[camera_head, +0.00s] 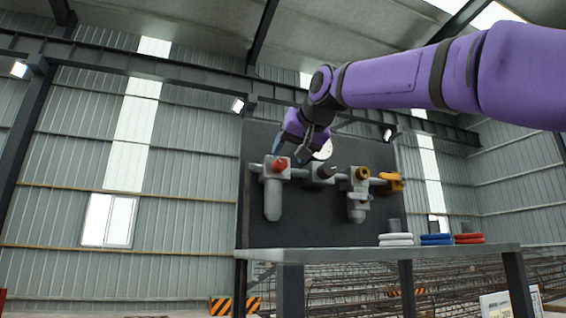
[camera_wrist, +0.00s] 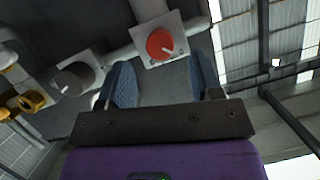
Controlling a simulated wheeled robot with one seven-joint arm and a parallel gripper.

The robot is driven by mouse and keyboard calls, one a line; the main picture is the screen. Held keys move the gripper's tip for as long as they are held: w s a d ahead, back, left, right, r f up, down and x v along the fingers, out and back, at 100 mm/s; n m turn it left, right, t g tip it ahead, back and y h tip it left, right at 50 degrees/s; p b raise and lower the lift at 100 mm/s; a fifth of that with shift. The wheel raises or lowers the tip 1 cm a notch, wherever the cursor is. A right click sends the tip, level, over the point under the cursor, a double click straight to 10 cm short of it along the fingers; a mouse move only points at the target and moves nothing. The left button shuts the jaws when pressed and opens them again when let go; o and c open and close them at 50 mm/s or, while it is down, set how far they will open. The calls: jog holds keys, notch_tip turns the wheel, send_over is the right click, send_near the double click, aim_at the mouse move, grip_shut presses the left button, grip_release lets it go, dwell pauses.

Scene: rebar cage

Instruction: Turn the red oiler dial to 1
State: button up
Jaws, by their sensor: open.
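The red oiler dial (camera_head: 279,164) sits on top of a grey oiler unit at the left end of the pipe row on a dark panel. In the wrist view the red dial (camera_wrist: 160,44) is a round knob with a pale pointer mark, on a light square block. My gripper (camera_head: 290,152) is close above the dial in the head view. In the wrist view its two blue-grey fingers (camera_wrist: 161,76) are spread apart, with the dial beyond and between their tips. The fingers appear apart from the dial. No numbers are legible around it.
Along the same pipe are a dark knob (camera_head: 327,171), a yellow knob (camera_head: 362,173) and a yellow valve handle (camera_head: 390,181). A round gauge (camera_head: 323,149) is partly behind my gripper. White, blue and red rings (camera_head: 436,239) lie on the table (camera_head: 350,254) below right.

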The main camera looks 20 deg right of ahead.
aim_at(283, 163)
jog(key=shift+x, duration=2.05)
jog(key=c, duration=0.9)
